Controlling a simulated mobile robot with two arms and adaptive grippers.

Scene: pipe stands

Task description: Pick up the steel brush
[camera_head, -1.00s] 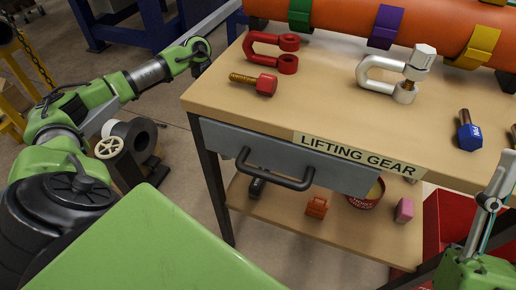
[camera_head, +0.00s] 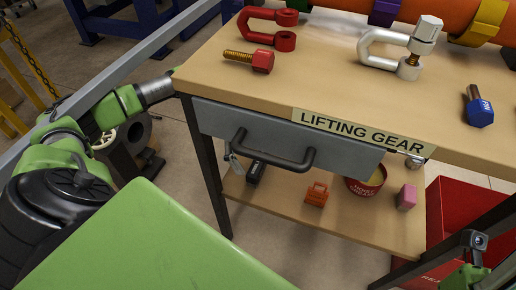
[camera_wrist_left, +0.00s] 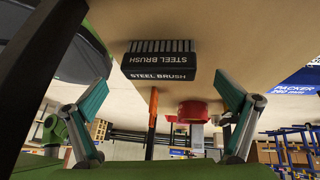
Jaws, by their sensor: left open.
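The steel brush (camera_wrist_left: 160,64) is a black block with white "STEEL BRUSH" lettering and a row of bristles. It appears ahead of my left gripper (camera_wrist_left: 161,84) in the left wrist view, between and beyond the two teal fingers. The fingers are wide apart, with nothing between them. In the head view a dark object (camera_head: 255,172) on the lower shelf, partly behind the drawer handle, looks like the brush. My left gripper is hidden there behind the cart's left side. Part of my right gripper (camera_head: 474,242) shows at the lower right; its jaw opening is unclear.
The lower shelf (camera_head: 285,212) also holds an orange box (camera_head: 316,194), a red tin (camera_head: 367,181) and a pink block (camera_head: 407,197). The cart's drawer (camera_head: 240,128) and left leg (camera_head: 207,165) border the shelf opening. Shackles and bolts lie on the top. A red bin (camera_head: 455,215) stands at right.

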